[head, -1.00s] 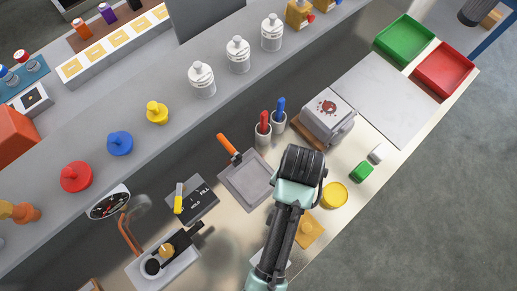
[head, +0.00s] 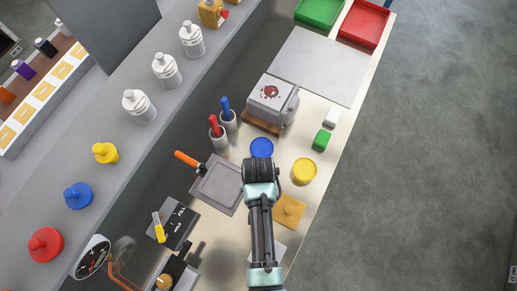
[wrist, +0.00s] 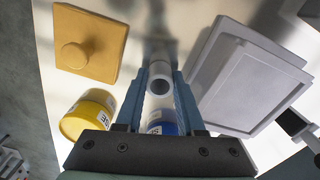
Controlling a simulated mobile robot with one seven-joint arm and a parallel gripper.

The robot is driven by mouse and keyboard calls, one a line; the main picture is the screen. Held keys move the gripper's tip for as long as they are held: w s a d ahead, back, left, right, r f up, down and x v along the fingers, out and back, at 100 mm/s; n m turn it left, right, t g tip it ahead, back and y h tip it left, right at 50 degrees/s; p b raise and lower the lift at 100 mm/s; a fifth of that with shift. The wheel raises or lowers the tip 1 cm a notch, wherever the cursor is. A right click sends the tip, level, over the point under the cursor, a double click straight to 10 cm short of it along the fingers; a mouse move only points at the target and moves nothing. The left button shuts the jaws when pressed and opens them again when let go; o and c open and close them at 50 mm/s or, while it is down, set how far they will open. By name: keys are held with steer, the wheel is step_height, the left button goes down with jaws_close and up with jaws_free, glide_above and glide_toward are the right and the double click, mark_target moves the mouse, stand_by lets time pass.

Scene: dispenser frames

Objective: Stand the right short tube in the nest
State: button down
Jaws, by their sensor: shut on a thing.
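My gripper (wrist: 158,80) points down over the counter and is shut on a pale short tube (wrist: 161,76). The tube's round open end faces the wrist camera, between the fingertips. In the head view my arm hides the tube and fingertips. I cannot pick out the nest with certainty in either view. A blue-topped canister (head: 261,147) stands just beyond my wrist in the head view; its blue and white side (wrist: 162,122) shows between the fingers in the wrist view.
A yellow canister (head: 304,170) and an orange plate with a knob (head: 289,211) lie right of my arm. A grey square tray (head: 218,187) lies to the left. Cups with red (head: 217,137) and blue (head: 228,120) handles stand farther back. A pale board (head: 318,66) is bare.

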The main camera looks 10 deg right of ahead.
steer(key=shift+f, duration=0.2)
steer(key=c, duration=0.5)
jaws_free()
